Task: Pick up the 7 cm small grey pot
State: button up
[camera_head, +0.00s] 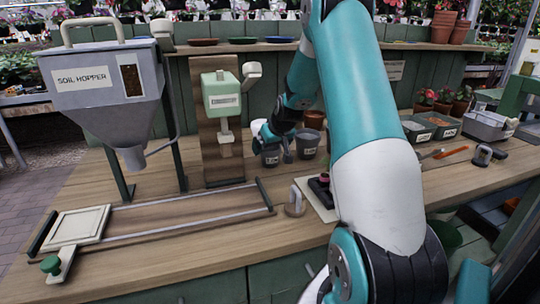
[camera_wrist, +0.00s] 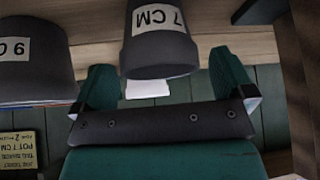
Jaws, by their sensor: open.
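The small grey pot labelled 7 CM (camera_wrist: 158,52) appears upside down at the top centre of the wrist view. In the head view the small pot (camera_head: 271,158) is on the bench, partly hidden by my arm's end. My gripper (camera_wrist: 165,78) is open, with one green finger to each side of the pot's near end in the picture. The pot lies between or just beyond the fingertips; I cannot tell exactly how deep. No contact is clear. In the head view my gripper (camera_head: 287,152) is small and partly hidden.
A larger grey pot marked 9 C (camera_wrist: 35,55) stands close beside, also in the head view (camera_head: 307,146). A yellow ticket (camera_wrist: 17,152) is at lower left. The soil hopper (camera_head: 105,85) and green dispenser (camera_head: 221,92) stand left. Trays (camera_head: 432,127) stand right.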

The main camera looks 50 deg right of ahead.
jog(key=shift+w+d+f, duration=0.15)
jog(key=shift+w+f, duration=0.2)
jog(key=shift+f, duration=0.2)
jog(key=c, duration=0.9)
jog(key=shift+o, duration=0.2)
jog(key=shift+r, duration=0.15)
